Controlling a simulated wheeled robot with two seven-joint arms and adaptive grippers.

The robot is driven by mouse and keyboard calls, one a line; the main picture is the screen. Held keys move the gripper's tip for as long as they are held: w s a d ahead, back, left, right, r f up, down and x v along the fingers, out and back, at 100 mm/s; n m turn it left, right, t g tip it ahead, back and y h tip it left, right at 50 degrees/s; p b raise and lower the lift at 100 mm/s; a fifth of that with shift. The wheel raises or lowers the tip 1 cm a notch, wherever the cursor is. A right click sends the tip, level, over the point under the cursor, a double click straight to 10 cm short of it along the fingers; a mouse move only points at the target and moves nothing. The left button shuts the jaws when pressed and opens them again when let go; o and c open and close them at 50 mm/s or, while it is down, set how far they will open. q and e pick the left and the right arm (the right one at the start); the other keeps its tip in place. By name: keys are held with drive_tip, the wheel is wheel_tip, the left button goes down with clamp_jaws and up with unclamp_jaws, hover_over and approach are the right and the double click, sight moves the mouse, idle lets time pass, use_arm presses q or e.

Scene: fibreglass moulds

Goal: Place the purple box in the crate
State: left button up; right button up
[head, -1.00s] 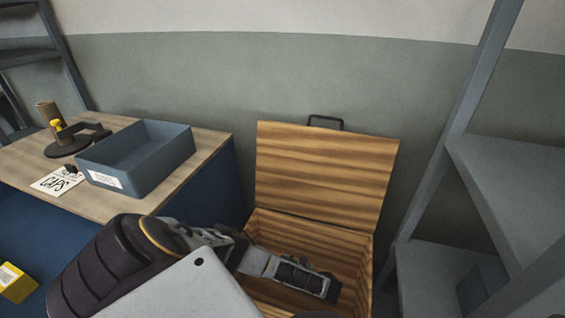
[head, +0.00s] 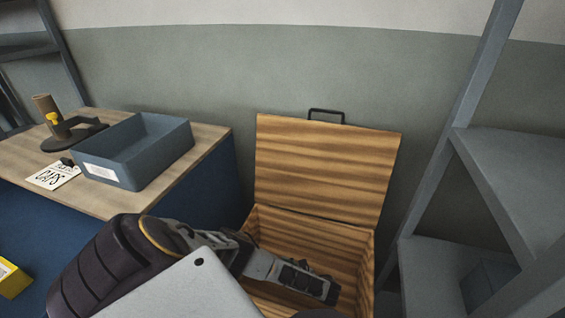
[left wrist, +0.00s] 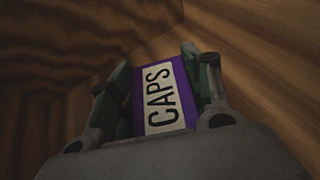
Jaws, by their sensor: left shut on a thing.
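The purple box (left wrist: 178,97), with a white label reading CAPS, is between the fingers of my left gripper (left wrist: 160,90) in the left wrist view. The gripper is shut on it, and wooden walls surround it there. In the head view my left gripper (head: 308,284) reaches down into the open wooden crate (head: 357,250). The crate's lid (head: 325,170) stands raised at the back. The purple box is hidden in the head view. My right gripper is not in view.
A yellow box (head: 12,280) is at the lower left. Grey shelving (head: 510,170) stands close to the crate's right.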

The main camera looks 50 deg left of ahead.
use_arm(q)
drive_tip(key=o, duration=1.2)
drive_tip(key=shift+c, duration=0.2)
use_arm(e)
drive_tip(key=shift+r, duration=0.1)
use_arm(q)
drive_tip(key=shift+r, duration=0.1)
drive_tip(key=shift+d+r, duration=0.2)
drive_tip(key=shift+d, duration=0.4)
drive_tip(key=p+v, duration=0.1)
drive_tip(key=v, duration=0.4)
drive_tip(key=shift+w+p, duration=0.1)
drive_tip(key=shift+p, duration=0.3)
drive_tip(key=shift+d+r, duration=0.25)
drive_tip(key=shift+d, duration=0.3)
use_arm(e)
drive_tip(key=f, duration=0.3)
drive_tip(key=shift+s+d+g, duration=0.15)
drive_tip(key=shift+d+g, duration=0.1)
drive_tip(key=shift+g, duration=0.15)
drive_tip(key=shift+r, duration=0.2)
